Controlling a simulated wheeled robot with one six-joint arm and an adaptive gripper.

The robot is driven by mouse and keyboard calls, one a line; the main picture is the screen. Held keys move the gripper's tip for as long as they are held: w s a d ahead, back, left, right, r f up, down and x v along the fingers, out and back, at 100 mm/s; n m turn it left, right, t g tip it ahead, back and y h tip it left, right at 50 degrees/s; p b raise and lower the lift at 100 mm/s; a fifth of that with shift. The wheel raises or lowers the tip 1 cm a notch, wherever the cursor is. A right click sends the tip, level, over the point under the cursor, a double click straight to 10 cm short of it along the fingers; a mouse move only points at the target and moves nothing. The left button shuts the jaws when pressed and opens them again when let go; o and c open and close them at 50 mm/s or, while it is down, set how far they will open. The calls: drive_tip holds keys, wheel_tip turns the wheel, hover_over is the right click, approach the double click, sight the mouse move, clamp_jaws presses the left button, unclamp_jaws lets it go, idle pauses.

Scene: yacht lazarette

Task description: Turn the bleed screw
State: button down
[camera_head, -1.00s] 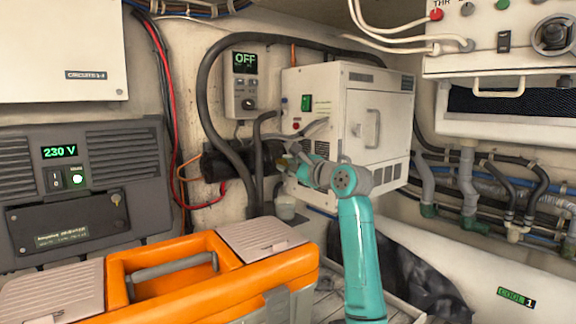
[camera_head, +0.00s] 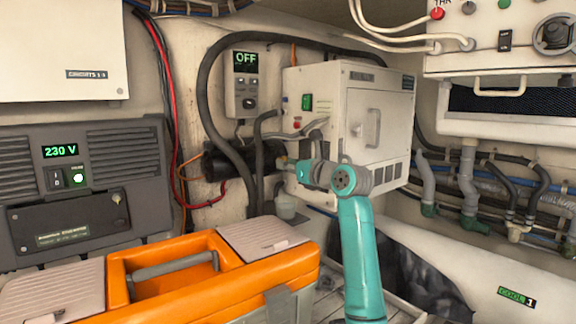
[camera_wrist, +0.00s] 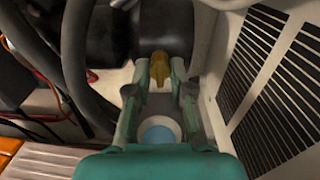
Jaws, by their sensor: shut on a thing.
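The bleed screw is a small brass-coloured fitting (camera_wrist: 160,68) at the end of a black cylinder (camera_wrist: 163,30) in the wrist view. My gripper (camera_wrist: 160,76) has one finger on each side of it and is shut on it. In the head view the black cylinder (camera_head: 222,163) lies against the wall, left of the cream cabinet. My gripper (camera_head: 287,164) reaches to its right end there. The screw is too small and too covered to make out in the head view, and its turn angle cannot be told.
A small pale cup (camera_head: 286,206) stands below my gripper. The cream cabinet (camera_head: 352,125) with vents is close on the right. Thick dark hoses (camera_head: 207,90) run on the left. An orange toolbox (camera_head: 195,265) stands in front. A wall controller (camera_head: 246,83) reads OFF.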

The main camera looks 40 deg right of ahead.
drive_tip(key=shift+f+m, duration=0.1)
drive_tip(key=shift+m, duration=0.3)
drive_tip(key=c, duration=1)
unclamp_jaws()
drive_tip(key=s, duration=1.2)
drive_tip(key=shift+d, duration=0.2)
